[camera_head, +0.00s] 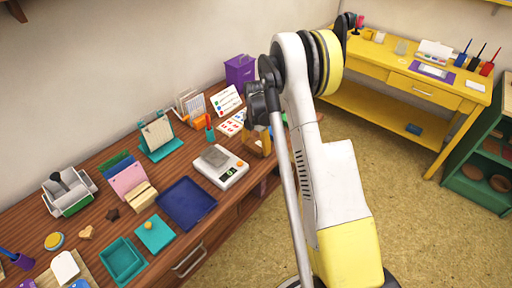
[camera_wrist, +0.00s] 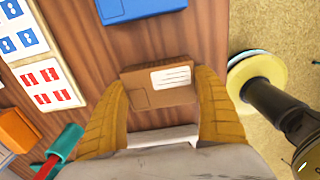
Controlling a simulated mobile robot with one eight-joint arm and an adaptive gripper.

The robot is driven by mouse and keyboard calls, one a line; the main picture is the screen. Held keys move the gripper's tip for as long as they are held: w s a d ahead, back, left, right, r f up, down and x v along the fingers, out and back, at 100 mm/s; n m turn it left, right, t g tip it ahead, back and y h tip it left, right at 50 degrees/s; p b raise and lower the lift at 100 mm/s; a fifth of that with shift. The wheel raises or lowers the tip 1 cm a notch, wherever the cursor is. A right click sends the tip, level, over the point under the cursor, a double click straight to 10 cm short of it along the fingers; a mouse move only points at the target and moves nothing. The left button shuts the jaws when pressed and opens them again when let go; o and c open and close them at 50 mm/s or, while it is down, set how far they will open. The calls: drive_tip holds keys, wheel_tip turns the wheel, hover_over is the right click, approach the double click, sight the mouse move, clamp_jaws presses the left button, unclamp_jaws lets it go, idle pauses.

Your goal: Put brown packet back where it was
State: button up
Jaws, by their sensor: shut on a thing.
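The brown packet (camera_wrist: 152,98) has a white label with printed lines. It is between the two yellow-brown fingers of my gripper (camera_wrist: 160,83), which are shut on its left and right sides in the wrist view. Wooden table top shows around it; I cannot tell whether the packet touches the wood. In the head view my gripper (camera_head: 258,142) is over the table's front edge, right of the white scale (camera_head: 233,174), and the packet is mostly hidden by the fingers.
Stamp sheets (camera_wrist: 45,88) and a blue object (camera_wrist: 135,8) lie near the packet. A dark blue tray (camera_head: 187,204) is left of the scale. The floor (camera_wrist: 262,38) starts right of the table edge.

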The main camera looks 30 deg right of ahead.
drive_tip(key=shift+f, duration=0.2)
drive_tip(key=o, duration=1.4)
drive_tip(key=shift+r, duration=0.1)
wheel_tip(320, 180, up, 12)
drive_tip(key=p, duration=0.5)
wheel_tip(320, 180, up, 15)
drive_tip(key=m+t, duration=0.2)
drive_tip(key=m, duration=0.5)
hover_over(256, 144)
drive_tip(key=s+a, duration=0.7)
drive_tip(key=a, duration=0.1)
drive_tip(key=s+a+r+m+t, duration=0.1)
drive_tip(key=s+a+m, duration=0.2)
drive_tip(key=s+m, duration=0.2)
drive_tip(key=s+a+r+m+t, duration=0.2)
drive_tip(key=s+m, duration=0.3)
drive_tip(key=s, duration=0.3)
drive_tip(key=s+a+r+m+t, duration=0.1)
drive_tip(key=s+a+m+t, duration=0.1)
drive_tip(key=s+a+m, duration=0.3)
drive_tip(key=shift+s+a+r, duration=0.1)
drive_tip(key=shift+s+r, duration=0.05)
drive_tip(key=shift+s, duration=0.4)
drive_tip(key=shift+s+r, duration=0.15)
drive_tip(key=shift+s, duration=0.4)
